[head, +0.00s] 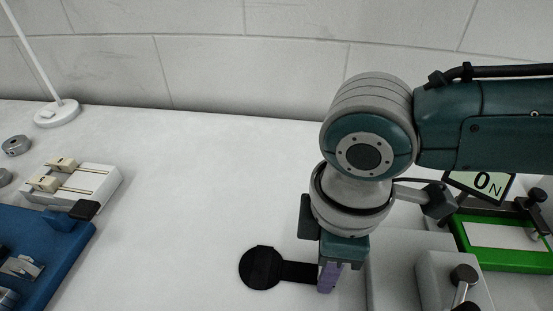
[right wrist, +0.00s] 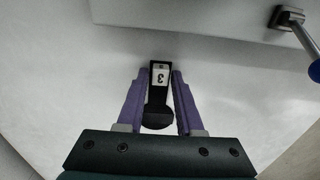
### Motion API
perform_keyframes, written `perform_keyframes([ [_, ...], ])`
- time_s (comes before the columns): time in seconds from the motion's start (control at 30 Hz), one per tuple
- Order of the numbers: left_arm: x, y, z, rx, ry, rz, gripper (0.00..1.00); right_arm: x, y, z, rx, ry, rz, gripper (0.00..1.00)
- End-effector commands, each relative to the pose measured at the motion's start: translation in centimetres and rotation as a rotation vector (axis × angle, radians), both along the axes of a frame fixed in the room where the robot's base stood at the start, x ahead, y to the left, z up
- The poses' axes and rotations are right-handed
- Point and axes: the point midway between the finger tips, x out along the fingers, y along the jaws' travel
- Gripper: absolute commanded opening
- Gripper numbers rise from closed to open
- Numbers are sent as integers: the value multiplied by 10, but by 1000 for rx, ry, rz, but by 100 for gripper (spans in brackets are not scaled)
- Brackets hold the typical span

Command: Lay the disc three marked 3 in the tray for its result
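The black disc (head: 262,268) lies flat on the white table, its flat handle pointing right toward my right gripper. In the right wrist view a white label with a 3 (right wrist: 160,77) shows on the handle of disc three (right wrist: 157,118). My right gripper (head: 326,280) points down over the handle. Its purple fingers stand on either side of the handle in the right wrist view (right wrist: 160,76), with narrow gaps, apparently not closed on it. A green-rimmed tray (head: 514,264) with a white floor is at the right, a sign reading "0 N" (head: 481,185) behind it. My left gripper is out of view.
Grey blocks (head: 395,275) stand close right of my right gripper, one with a black-knobbed lever (head: 464,275). A blue tray (head: 75,250) and a white block with sliders (head: 98,181) are at the left. The table between them and the disc is clear.

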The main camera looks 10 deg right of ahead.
Motion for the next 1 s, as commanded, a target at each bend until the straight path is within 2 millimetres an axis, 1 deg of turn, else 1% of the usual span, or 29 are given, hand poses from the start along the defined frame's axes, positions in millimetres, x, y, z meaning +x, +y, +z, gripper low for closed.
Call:
perform_keyframes([
  [0.03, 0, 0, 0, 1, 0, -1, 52, 0, 0, 0, 0, 0, 0, 28],
  [0.2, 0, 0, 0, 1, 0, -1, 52, 0, 0, 0, 0, 0, 0, 9],
  [0.3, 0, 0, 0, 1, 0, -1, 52, 0, 0, 0, 0, 0, 0, 0],
  [0.77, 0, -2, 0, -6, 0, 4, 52, 0, 0, 1, 0, 0, 0, 0],
  [0.87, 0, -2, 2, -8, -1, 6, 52, 0, 0, 5, 0, 0, -1, 0],
  [0.97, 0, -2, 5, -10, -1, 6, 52, 1, 0, 14, 2, -1, -1, 0],
  [1.0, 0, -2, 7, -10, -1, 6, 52, 0, 0, 20, 2, -1, -1, 0],
])
